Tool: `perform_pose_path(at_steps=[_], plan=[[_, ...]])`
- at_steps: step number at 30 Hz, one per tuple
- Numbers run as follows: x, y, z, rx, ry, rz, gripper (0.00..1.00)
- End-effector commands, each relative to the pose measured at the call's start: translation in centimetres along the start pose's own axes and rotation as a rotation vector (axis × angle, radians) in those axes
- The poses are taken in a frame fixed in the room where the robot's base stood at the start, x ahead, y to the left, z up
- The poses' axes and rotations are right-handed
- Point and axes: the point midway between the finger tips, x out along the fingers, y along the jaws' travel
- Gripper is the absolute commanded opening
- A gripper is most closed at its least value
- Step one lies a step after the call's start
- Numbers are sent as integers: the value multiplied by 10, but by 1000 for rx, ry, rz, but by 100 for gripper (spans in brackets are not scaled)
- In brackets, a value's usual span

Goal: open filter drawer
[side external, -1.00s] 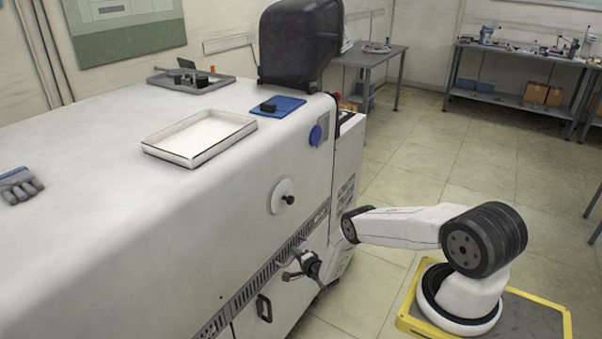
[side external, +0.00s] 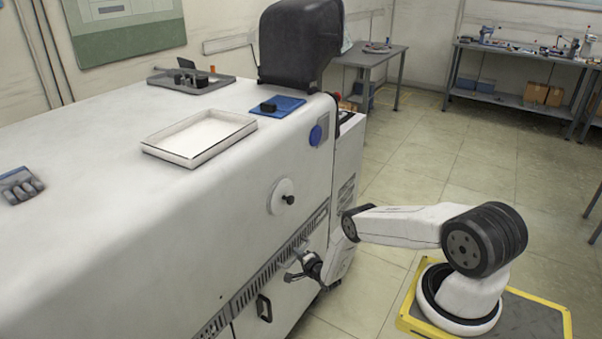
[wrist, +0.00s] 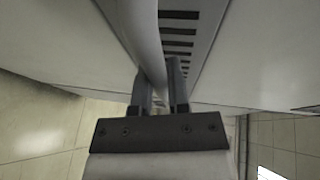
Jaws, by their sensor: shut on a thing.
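My gripper (side external: 290,276) is low at the front face of the large white machine (side external: 100,240), just below its slotted vent strip. In the wrist view my gripper (wrist: 163,85) has its two dark fingers closed on a pale, smooth bar (wrist: 147,40), which looks like the filter drawer's handle. The bar runs from the top of that view down between the fingertips. The slotted strip (wrist: 178,32) shows beside it. The drawer's outline is hard to make out in the side view, partly behind my wrist, and I cannot tell whether it stands out from the machine.
A dark handle (side external: 264,308) is on a lower panel left of my gripper. A round white knob plate (side external: 282,196) is above. An open white tray (side external: 200,139), a blue pad (side external: 278,106) and a grey glove (side external: 20,185) lie on the machine.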

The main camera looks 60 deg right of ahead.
Motion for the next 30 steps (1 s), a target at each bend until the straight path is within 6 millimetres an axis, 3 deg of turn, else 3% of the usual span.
perform_pose_path(at_steps=[11,30], plan=[[-36,7,-17,1,3,-2,0],[-138,29,-59,2,6,-2,0]])
